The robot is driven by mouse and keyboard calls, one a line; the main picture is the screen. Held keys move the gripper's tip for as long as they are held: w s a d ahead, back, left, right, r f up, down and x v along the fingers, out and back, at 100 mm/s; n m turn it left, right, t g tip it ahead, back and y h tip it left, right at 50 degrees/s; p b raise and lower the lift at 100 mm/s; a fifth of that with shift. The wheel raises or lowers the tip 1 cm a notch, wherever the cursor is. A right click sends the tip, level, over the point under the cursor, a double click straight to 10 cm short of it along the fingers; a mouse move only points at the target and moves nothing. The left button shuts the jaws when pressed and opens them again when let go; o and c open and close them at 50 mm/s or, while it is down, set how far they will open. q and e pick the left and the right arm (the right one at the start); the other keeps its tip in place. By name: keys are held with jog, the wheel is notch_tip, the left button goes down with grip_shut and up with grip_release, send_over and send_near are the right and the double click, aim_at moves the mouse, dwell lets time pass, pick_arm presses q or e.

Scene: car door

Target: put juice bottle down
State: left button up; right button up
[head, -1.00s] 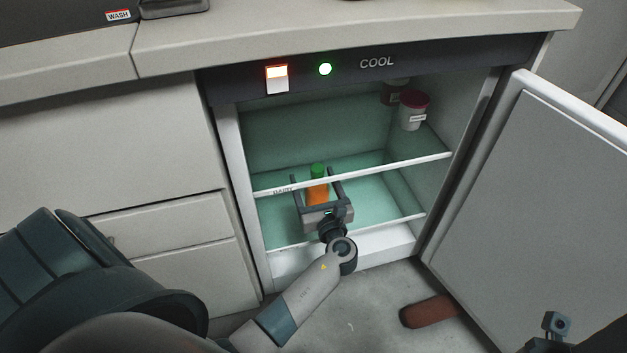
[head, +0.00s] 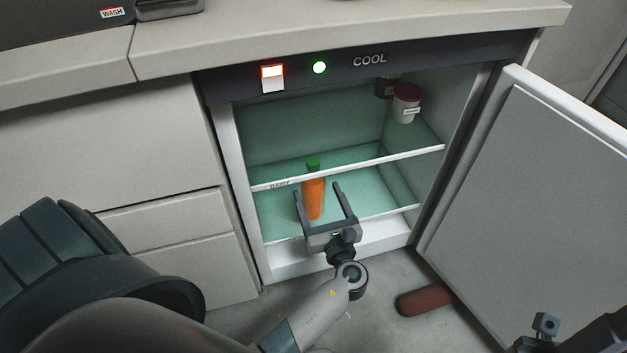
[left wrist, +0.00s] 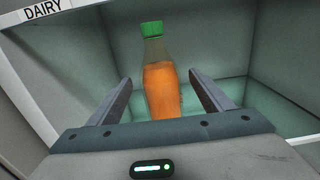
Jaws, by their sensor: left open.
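The juice bottle (head: 315,199), orange with a green cap, stands upright on the lower floor of the open fridge (head: 257,230). My left gripper (head: 324,190) is open and empty at the fridge opening, in front of the bottle. In the left wrist view its two fingers (left wrist: 160,92) are spread wide, and clear space shows between each finger and the bottle. The bottle's base is partly hidden by the gripper body in the left wrist view.
A glass shelf with a white front edge (head: 375,163) and a dairy label lies above the gripper. A lidded white jar (head: 406,104) stands on it at the right. The fridge door (head: 530,200) is open to the right. A reddish-brown object (head: 424,300) lies on the floor.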

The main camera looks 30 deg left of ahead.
pick_arm(q)
jog(key=shift+v, duration=1.85)
